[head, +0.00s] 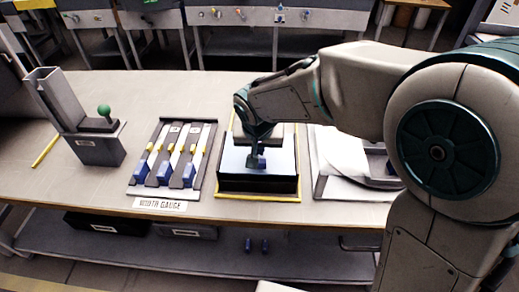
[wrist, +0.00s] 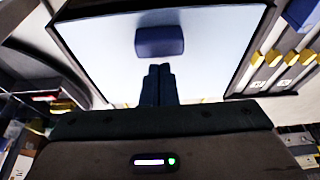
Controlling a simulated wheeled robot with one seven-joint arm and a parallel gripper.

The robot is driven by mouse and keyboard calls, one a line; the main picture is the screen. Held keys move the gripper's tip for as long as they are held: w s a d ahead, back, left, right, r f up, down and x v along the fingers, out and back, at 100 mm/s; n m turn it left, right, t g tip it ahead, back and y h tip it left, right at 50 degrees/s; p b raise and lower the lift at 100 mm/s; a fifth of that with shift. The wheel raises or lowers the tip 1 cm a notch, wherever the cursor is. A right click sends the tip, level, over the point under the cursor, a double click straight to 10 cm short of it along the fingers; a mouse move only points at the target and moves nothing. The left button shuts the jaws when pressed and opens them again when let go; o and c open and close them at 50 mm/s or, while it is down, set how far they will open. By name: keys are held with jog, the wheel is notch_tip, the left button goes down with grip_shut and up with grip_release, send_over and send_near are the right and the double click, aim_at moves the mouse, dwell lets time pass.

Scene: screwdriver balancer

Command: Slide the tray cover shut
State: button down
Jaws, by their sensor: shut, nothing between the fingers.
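The tray (head: 258,185) is a dark box on the table, on a yellow-edged board. Its pale cover (head: 234,160) lies over the top and carries a small blue handle (head: 257,163). In the wrist view the cover (wrist: 100,50) fills most of the upper picture, with the blue handle (wrist: 160,41) near its middle. My gripper (head: 246,153) is shut and empty over the cover, close to the handle. In the wrist view the closed fingertips (wrist: 160,68) end just below the handle. I cannot tell whether they touch it. My arm hides part of the tray's far side.
The width gauge rack (head: 173,158) with blue and yellow pieces stands left of the tray. A grey holder with a green knob (head: 104,110) is farther left, beside a yellow stick (head: 45,150). A white curved fixture (head: 340,160) stands right, partly behind my arm.

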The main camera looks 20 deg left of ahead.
jog(key=w, duration=0.2)
jog(key=w+r, duration=0.1)
jog(key=shift+a, duration=0.35)
jog(key=a+v, duration=0.1)
jog(key=v, duration=0.8)
jog(key=s+d+r+m+p, duration=0.1)
jog(key=s+d+p, duration=0.1)
jog(key=d, duration=0.8)
jog(key=s+d+r+m+p, duration=0.1)
jog(key=s+d, duration=0.1)
jog(key=d, duration=0.8)
jog(key=s+d+f+g+p, duration=0.1)
jog(key=s+d+f, duration=0.1)
jog(key=s+d, duration=0.6)
jog(key=shift+d+m+h+p, duration=0.4)
jog(key=shift+d, duration=0.65)
